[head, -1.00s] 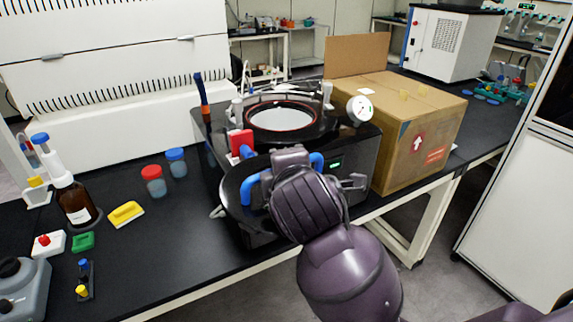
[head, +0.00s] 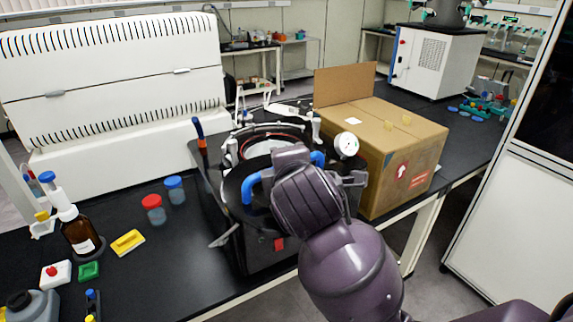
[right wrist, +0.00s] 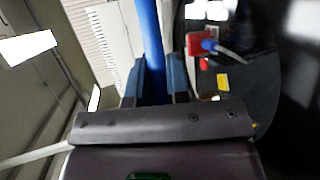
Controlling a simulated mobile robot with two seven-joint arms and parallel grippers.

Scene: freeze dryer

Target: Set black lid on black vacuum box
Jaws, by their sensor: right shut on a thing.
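The black lid (head: 234,188) is a dark disc with a blue handle (head: 252,186). My right gripper (head: 290,158) is shut on this handle, and the hand hides much of the lid. In the right wrist view the blue handle (right wrist: 149,35) stands between the two fingers of my right gripper (right wrist: 155,80). The black vacuum box (head: 262,256) stands on the bench under and behind the lid. The lid overlaps the near part of its red-ringed round opening (head: 262,137). I cannot tell whether lid and box touch. My left gripper is out of view.
A cardboard box (head: 392,150) stands close to the right of the vacuum box. Red-capped (head: 153,208) and blue-capped (head: 174,189) jars stand to the left, with bare bench (head: 165,270) in front.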

